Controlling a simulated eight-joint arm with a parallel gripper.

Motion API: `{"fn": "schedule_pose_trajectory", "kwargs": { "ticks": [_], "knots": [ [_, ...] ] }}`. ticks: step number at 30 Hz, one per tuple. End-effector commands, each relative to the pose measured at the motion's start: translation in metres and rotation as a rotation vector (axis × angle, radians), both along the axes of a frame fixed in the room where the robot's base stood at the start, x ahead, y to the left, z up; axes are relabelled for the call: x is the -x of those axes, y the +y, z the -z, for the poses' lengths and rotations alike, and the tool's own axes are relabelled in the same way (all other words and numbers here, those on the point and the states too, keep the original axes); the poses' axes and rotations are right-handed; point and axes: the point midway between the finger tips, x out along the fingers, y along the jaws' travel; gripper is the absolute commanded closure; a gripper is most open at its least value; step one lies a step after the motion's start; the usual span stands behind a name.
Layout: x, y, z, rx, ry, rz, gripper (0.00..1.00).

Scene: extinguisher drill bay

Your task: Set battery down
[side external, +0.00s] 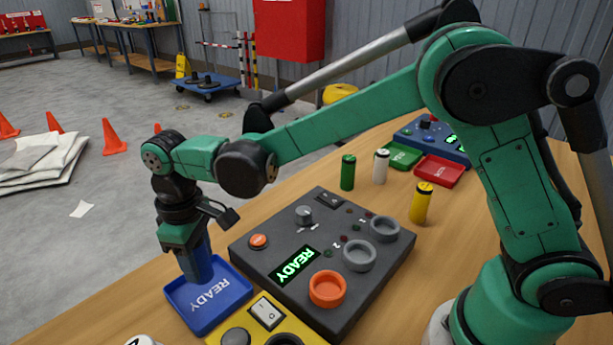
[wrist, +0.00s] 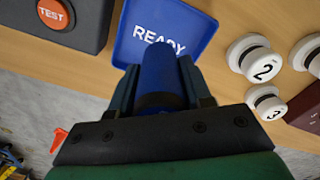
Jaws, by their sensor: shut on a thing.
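A blue battery (wrist: 159,75) is between the fingers of my gripper (wrist: 160,85) in the wrist view. My gripper is shut on it. In the side view my gripper (side external: 197,268) points down over the blue tray (side external: 222,303), which is marked READY. The tray also shows in the wrist view (wrist: 195,22). The battery's lower end is at or just above the tray floor; I cannot tell whether it touches.
A dark console (side external: 268,228) with round sockets and a READY display stands right of the tray. A yellow switch box (side external: 262,325) is close in front. Green (side external: 348,172), white (side external: 381,166) and yellow (side external: 421,203) batteries stand behind.

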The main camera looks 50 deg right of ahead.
Motion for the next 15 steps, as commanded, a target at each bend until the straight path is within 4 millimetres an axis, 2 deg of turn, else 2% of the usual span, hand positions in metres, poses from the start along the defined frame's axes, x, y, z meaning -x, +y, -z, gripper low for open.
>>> {"fn": "schedule_pose_trajectory", "kwargs": {
  "ticks": [9,15],
  "knots": [
    [0.0,0.0,0.038,0.0,0.0,0.0,1.0],
    [0.0,0.0,0.041,0.0,0.0,0.0,1.0]
  ]
}}
